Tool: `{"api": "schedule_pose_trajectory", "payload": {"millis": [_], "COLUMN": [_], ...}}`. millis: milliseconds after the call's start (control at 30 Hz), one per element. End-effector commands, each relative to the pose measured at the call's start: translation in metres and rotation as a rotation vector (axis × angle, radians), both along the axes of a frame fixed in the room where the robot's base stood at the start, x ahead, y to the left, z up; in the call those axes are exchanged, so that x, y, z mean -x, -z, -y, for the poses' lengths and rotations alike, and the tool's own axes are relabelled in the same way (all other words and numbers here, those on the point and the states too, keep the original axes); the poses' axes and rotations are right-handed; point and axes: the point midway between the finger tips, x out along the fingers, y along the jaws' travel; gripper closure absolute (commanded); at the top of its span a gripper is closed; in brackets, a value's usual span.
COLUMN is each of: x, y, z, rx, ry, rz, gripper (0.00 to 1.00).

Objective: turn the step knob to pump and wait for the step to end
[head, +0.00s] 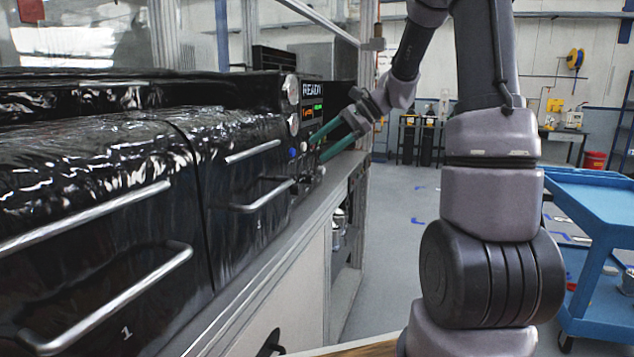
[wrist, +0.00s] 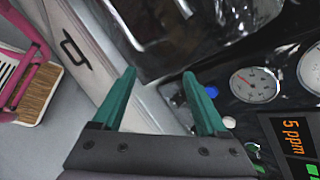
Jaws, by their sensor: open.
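My gripper (head: 315,150) is open, with its two green fingers pointing at the control panel at the right end of the black machine. In the wrist view, nothing is held between the fingertips of my gripper (wrist: 159,74). The panel's display (head: 313,103) reads READY in the head view; in the wrist view the display (wrist: 298,128) shows orange "5 ppm". A blue button (wrist: 211,92) and a white button (wrist: 229,122) are beside the right finger. Small dark controls (head: 306,172) lie near the fingertips in the head view; I cannot tell which is the step knob.
The machine front has metal bar handles (head: 262,196) and two gauges, one a pressure-style dial (wrist: 255,85). A grey ledge (head: 300,222) runs below the panel. A blue cart (head: 590,200) stands at right; open floor lies between.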

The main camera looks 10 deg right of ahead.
Motion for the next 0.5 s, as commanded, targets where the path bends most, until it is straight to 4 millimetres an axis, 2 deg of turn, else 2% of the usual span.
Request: {"api": "schedule_pose_trajectory", "payload": {"millis": [100, 267, 500], "x": [-0.035, -0.079, -0.138], "y": [0.023, 0.052, 0.109], "z": [0.012, 0.031, 0.073], "rx": [-0.128, -0.300, -0.560], "ry": [0.077, 0.181, 0.352], "rz": [-0.075, -0.157, -0.254], "gripper": [0.25, 0.25, 0.25]}}
